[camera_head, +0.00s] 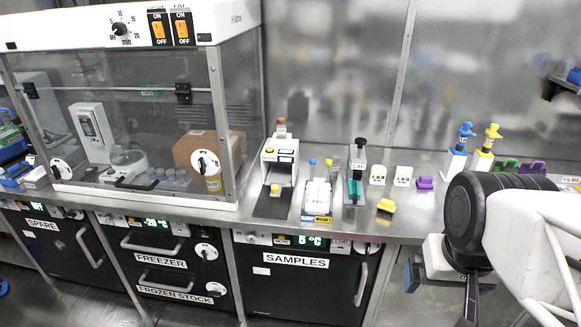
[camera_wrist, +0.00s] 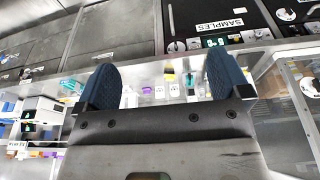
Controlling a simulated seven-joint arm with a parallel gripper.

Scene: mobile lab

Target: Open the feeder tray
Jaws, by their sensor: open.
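My gripper (camera_wrist: 163,84) is open, with two blue finger pads wide apart and nothing held between them. In the head view my arm is at the right, in front of the bench's front edge, and part of it hides what lies behind. No label in view names the feeder tray. A white bench machine (camera_head: 279,152) has a dark flat tray or plate (camera_head: 273,204) in front, with a small yellow piece on it. I cannot tell whether this is the feeder tray. In the wrist view bench items show between and beyond the fingers, apart from them.
A glass-fronted hood (camera_head: 130,130) stands at the left. A white rack (camera_head: 317,197), a CAP device (camera_head: 355,178), a yellow block (camera_head: 386,208) and blue- and yellow-topped dispensers (camera_head: 456,160) stand on the metal bench. The SAMPLES cabinet (camera_head: 300,280) is below and shut.

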